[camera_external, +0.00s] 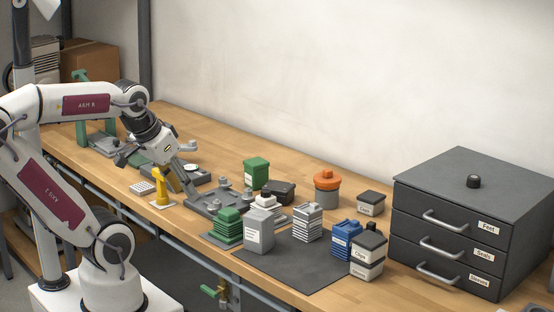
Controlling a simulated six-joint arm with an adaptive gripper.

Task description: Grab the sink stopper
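A small round black object (473,181) with a knob-like top sits alone on top of the dark drawer cabinet (440,178); it may be the sink stopper, but I cannot tell for sure. My gripper (184,184) is far to its left, pointing down over the workbench near a yellow part and a grey fixture plate. The fingers are small and overlap the clutter behind them, so I cannot tell whether they are open or shut. I see nothing clearly held.
A yellow part (161,190) and a grey fixture plate (207,204) are by my gripper. The cabinet top around the black object is clear.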

